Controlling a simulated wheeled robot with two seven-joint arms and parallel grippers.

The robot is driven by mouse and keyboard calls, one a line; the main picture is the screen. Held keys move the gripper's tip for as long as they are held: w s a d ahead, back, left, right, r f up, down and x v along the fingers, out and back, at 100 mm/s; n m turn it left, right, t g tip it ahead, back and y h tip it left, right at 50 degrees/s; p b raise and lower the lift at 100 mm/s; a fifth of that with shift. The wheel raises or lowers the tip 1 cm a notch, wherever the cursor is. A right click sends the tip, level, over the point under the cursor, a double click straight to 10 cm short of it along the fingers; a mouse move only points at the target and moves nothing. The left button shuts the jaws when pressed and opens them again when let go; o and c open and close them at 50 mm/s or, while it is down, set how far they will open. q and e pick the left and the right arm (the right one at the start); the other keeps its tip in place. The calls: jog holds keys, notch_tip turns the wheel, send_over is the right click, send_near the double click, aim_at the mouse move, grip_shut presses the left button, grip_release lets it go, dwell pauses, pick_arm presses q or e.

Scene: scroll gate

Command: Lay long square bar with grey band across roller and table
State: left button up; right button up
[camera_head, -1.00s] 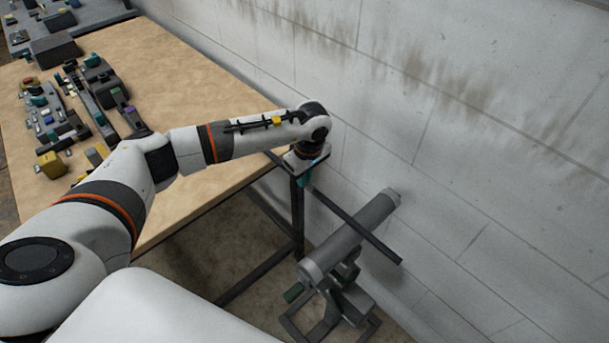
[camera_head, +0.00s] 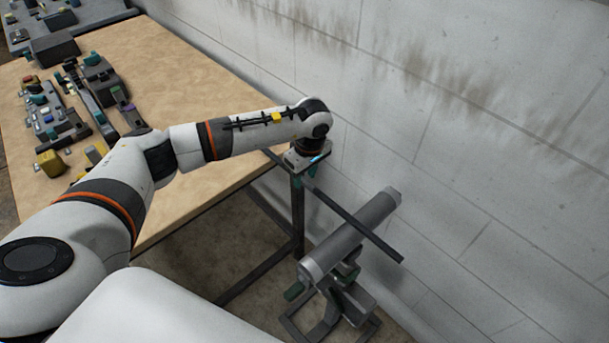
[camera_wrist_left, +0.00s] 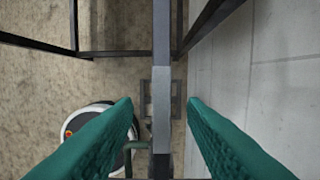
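The long dark square bar (camera_head: 385,248) slopes from the table's right corner, under my left gripper, and over the grey roller (camera_head: 330,252). Its far end overhangs the roller on the right. In the left wrist view the bar runs up the middle, with a lighter grey band (camera_wrist_left: 161,88) between my fingers. My left gripper (camera_head: 306,179) is at the bar beside the table corner. Its green fingers stand apart, with a visible gap on each side of the bar. The wrist hides part of the bar at the table (camera_head: 190,75). My right gripper is not in view.
The roller's stand (camera_head: 345,300) is on the floor near the grey block wall (camera_head: 480,130), which is close to my left wrist. Several small parts and dark blocks (camera_head: 100,80) lie on the table's left side. The table's middle is clear.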

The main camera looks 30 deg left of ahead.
pick_arm(q)
notch_tip(320, 180, up, 11)
jog(key=d+b, duration=0.1)
jog(key=b, duration=0.1)
jog(key=shift+s+r, duration=0.15)
jog(key=shift+s, duration=0.05)
jog(key=shift+d, duration=0.1)
dwell(0.3)
